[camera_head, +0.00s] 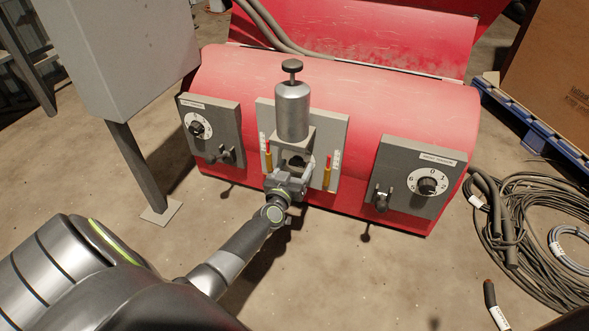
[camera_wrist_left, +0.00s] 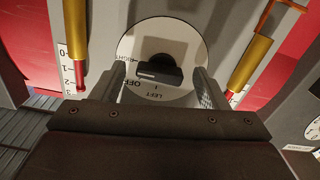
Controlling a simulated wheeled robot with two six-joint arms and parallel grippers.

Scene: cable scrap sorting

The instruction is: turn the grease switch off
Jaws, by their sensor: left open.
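The grease switch is a black knob (camera_wrist_left: 160,70) on a round white dial (camera_wrist_left: 190,38) in the left wrist view. OFF, LEFT and RIGHT are printed around the dial. The dial is on the grey middle plate (camera_head: 335,127), under a silver grease canister (camera_head: 292,112). My left gripper (camera_wrist_left: 158,76) is open, with one finger on each side of the knob in the picture; I cannot tell whether they touch it. In the head view my left gripper (camera_head: 291,172) covers part of the switch. The knob's exact setting is unclear. My right gripper is not in view.
Red-and-gold gauges (camera_head: 268,160) (camera_head: 328,172) flank the switch closely. Side panels with numbered dials (camera_head: 198,126) (camera_head: 427,185) and small levers sit left and right on the red machine (camera_head: 360,85). Coiled cables (camera_head: 530,225) lie on the floor at right.

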